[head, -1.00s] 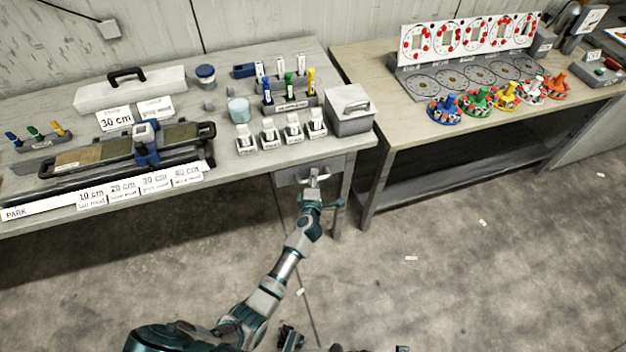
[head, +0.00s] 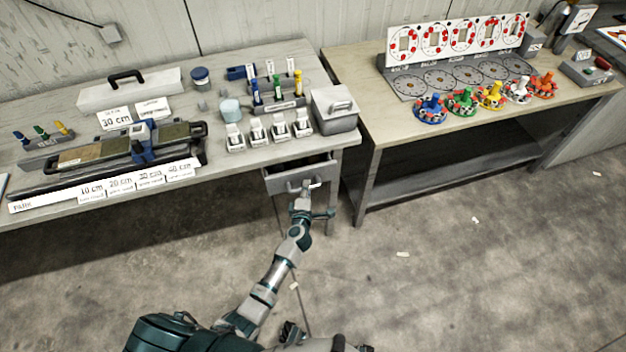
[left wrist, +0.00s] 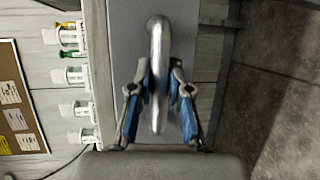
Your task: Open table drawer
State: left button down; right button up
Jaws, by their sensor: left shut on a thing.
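The grey table drawer (head: 290,183) hangs under the right end of the left table (head: 235,165). It stands partly open, with a dark gap showing along its top edge. My left gripper (head: 306,186) is at the drawer's front, shut on its handle. In the left wrist view the metal bar handle (left wrist: 155,50) runs between the two blue-padded fingers of the gripper (left wrist: 160,103). The drawer front (left wrist: 125,30) lies behind the handle. The inside of the drawer is mostly hidden. My right gripper cannot be made out.
A grey lidded box (head: 335,108) and several white holders (head: 278,128) stand on the tabletop above the drawer. The right table (head: 450,130) carries colored pieces and a dial board. The floor in front (head: 430,270) is mostly clear.

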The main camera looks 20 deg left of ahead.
pick_arm(q)
jog(key=s+d+p, duration=0.3)
jog(key=s+d, duration=0.5)
jog(key=s, duration=0.5)
jog(key=shift+s+f, duration=0.15)
jog(key=shift+f, duration=0.2)
jog(key=c, duration=1.2)
grip_release()
jog(key=shift+d, duration=0.2)
jog(key=shift+o, duration=0.5)
jog(key=shift+d+r, duration=0.1)
jog(key=shift+d, duration=0.05)
pick_arm(e)
jog(key=s+d+f, duration=0.1)
jog(key=s+f, duration=0.4)
jog(key=s, duration=0.2)
jog(key=shift+s+d+f+g, duration=0.25)
jog(key=shift+s+d+g, duration=0.05)
jog(key=shift+d, duration=0.05)
pick_arm(q)
jog(key=v, duration=1.1)
jog(key=shift+s, duration=0.4)
